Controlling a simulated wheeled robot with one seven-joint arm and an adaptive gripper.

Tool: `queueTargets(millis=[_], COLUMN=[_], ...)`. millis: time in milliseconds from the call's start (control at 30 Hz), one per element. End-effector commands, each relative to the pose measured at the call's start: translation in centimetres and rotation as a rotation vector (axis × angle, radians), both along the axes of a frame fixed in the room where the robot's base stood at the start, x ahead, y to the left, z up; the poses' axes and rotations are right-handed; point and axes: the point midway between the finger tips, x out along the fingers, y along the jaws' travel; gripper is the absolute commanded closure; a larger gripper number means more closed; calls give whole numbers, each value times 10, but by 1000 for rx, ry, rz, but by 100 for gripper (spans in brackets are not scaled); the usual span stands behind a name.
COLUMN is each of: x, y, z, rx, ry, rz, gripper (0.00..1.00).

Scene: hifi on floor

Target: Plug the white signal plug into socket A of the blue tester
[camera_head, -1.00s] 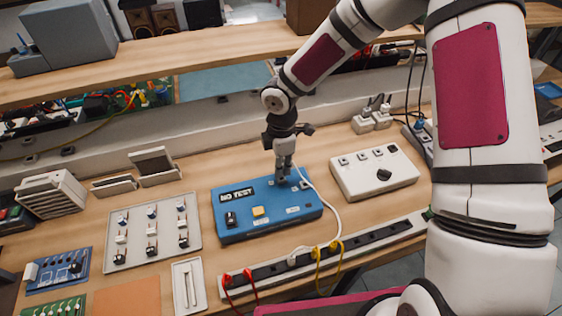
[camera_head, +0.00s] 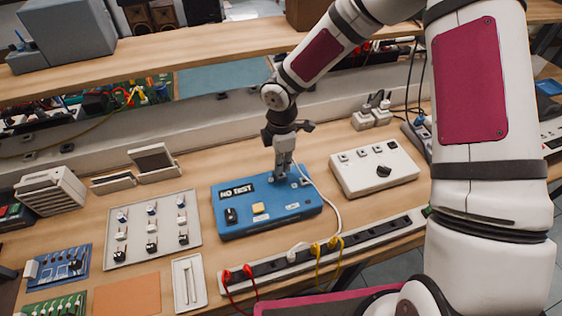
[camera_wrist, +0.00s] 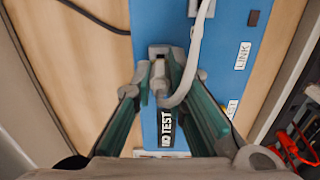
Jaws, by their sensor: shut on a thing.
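The blue tester (camera_head: 262,226) lies on the bench, with a display reading NO TEST, a black switch and a yellow button. My gripper (camera_head: 283,174) points down over its back edge. In the wrist view my gripper (camera_wrist: 160,78) is shut on the white signal plug (camera_wrist: 158,71), with a finger on each side. A white cable (camera_wrist: 197,50) runs from the plug along the right finger. The plug is over the tester's top (camera_wrist: 224,70). Whether it touches or enters a socket cannot be told, and the fingers hide the plug in the head view.
A white box with a black knob (camera_head: 372,180) stands right of the tester. A power strip (camera_head: 370,240) with red, yellow and white leads runs along the front. A grey plate of switches (camera_head: 172,237) lies left. A shelf (camera_head: 200,65) spans the back.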

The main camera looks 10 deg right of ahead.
Motion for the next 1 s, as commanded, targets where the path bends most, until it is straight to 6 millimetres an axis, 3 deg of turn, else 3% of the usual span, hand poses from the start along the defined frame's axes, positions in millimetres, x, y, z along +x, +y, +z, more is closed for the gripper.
queueTargets(millis=[1000], x=[0], y=[0], z=[-11], rx=[0], ry=[0], rz=[1], gripper=[100])
